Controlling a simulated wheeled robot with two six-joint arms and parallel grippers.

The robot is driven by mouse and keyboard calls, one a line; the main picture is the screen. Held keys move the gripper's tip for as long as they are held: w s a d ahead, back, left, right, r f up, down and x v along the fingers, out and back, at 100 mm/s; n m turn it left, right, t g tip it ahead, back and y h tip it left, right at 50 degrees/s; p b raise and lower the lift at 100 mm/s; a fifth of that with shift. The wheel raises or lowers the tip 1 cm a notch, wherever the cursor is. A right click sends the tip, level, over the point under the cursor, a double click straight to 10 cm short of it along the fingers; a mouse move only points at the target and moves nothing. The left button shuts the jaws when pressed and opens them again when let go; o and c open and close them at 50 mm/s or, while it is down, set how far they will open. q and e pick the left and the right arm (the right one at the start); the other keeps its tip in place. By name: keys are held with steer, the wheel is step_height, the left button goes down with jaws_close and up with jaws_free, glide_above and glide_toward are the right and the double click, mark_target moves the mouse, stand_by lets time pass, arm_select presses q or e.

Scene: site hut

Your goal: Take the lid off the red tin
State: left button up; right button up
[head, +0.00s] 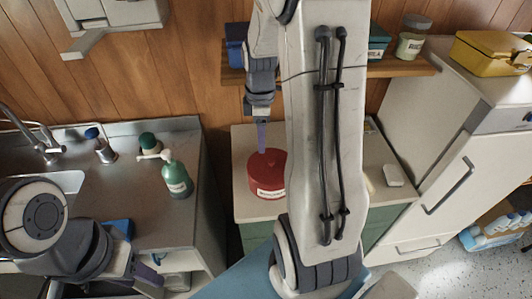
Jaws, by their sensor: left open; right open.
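The red tin (264,180) stands upright on the counter in the middle of the head view, with a pale label on its front. Its red lid (262,161) appears to be on top; the tin's right edge is close to my arm in the picture. My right gripper (262,146) points down at the lid, its purple fingers at or just above the lid's top; I cannot tell whether they touch. It is open. My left gripper (148,273) is low at the left, open and apart from the tin, in front of the sink counter.
A green pump bottle (175,178) stands on the sink counter (120,190). A shelf (395,67) behind holds a jar (412,38) and other containers. A white block (393,175) lies on the tin's counter (246,206). A white fridge (440,150) with a yellow box (487,52) on top stands right.

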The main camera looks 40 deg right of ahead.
mark_target(271, 161)
steer(key=d+f, duration=0.2)
steer(key=f, duration=0.1)
steer(key=f+p, duration=0.1)
steer(key=shift+s+d+f, duration=0.2)
steer(key=shift+s+d, duration=0.05)
steer(key=shift+d, duration=0.15)
steer(key=shift+f, duration=0.35)
steer(key=shift+s+f+p, duration=0.1)
steer(key=shift+f+p, duration=0.2)
steer(key=shift+f, duration=0.2)
step_height(271, 161, down, 3)
steer(key=shift+s+d+f+p, duration=0.1)
steer(key=shift+f+p, duration=0.1)
steer(key=shift+p, duration=0.4)
steer(key=shift+f, duration=0.5)
jaws_close()
